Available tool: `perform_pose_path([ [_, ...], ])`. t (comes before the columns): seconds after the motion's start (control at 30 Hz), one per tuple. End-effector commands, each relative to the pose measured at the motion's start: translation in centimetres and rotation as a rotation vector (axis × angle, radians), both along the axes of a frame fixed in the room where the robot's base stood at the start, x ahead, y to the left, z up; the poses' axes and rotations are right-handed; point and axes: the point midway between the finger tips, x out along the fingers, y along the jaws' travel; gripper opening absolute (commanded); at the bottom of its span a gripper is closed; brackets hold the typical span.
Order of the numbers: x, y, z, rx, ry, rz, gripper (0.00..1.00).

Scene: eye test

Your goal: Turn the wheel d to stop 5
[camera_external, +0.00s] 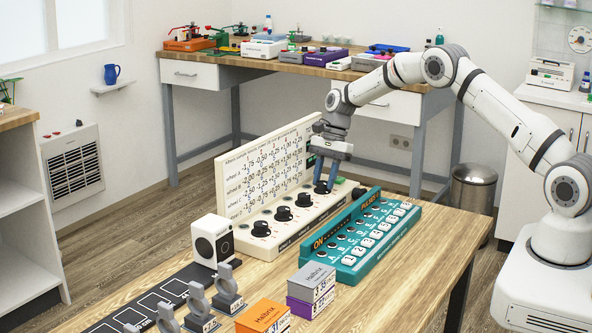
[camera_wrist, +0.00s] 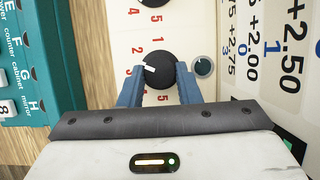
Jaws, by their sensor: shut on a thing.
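A cream device (camera_external: 238,227) carries a row of black wheels and an upright board printed with rows of numbers. My gripper (camera_external: 325,183) is down at the far-right wheel of the row, most likely wheel d. Its letter cannot be read. In the wrist view my gripper (camera_wrist: 159,84) has its two blue fingers on either side of this black wheel (camera_wrist: 160,72), closed on it. The wheel's white mark points left, roughly at the red 3. Red stop numbers stand around it, with 5 on the side towards my palm. In the external view the fingers mostly hide the wheel.
A teal switch panel (camera_external: 352,262) stands close in front of the device. Three other wheels, such as the nearest black one (camera_external: 261,229), continue the row to the left. Grey and orange boxes (camera_external: 263,317) lie in front.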

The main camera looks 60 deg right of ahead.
Motion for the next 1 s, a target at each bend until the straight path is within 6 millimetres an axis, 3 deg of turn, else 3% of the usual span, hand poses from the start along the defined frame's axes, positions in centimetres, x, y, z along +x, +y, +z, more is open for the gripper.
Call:
perform_pose_path([
  [0.4,0.27,-0.03,0.06,-0.001,-0.003,0.193,0.07],
  [0.93,0.28,-0.04,0.10,-0.001,-0.003,0.219,0.07],
  [0.97,0.28,-0.04,0.10,-0.001,-0.003,0.219,0.33],
  [1.0,0.27,-0.04,0.10,-0.001,-0.003,0.219,0.36],
])
